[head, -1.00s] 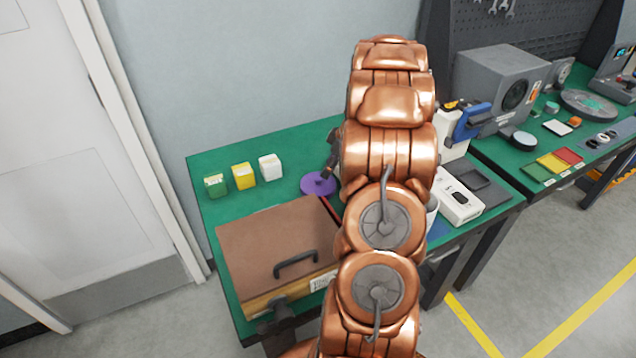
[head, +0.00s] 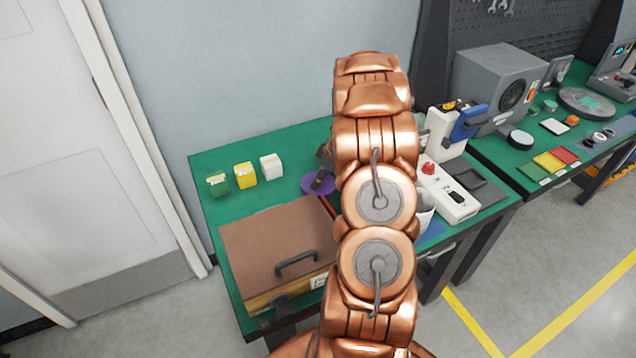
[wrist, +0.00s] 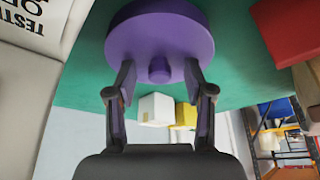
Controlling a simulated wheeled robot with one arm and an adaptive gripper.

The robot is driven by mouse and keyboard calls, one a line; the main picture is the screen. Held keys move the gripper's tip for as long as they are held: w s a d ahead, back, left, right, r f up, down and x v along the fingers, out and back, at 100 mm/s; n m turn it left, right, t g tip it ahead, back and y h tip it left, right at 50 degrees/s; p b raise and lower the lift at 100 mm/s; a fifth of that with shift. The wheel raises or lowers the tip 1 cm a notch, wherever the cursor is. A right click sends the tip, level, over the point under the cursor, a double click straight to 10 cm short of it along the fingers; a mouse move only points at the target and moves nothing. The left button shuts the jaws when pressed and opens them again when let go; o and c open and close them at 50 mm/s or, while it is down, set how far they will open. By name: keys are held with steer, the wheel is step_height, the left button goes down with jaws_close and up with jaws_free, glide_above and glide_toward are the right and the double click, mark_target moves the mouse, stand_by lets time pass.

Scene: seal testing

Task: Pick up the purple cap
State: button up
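The purple cap (head: 309,187) is a round disc lying on the green table, behind the brown-lidded box. In the wrist view the purple cap (wrist: 160,32) fills the top middle, with a small purple knob at its centre facing me. My gripper (wrist: 159,74) is open, its two dark fingers on either side of the knob with gaps between. In the head view my gripper (head: 321,174) is just over the cap and partly hidden by my arm. I cannot tell whether the fingertips touch the disc.
The brown-lidded box (head: 265,240) stands close in front of the cap. A white device with a red button (head: 450,195) is right of my arm.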

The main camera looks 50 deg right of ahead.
jaws_close()
stand_by(0.4)
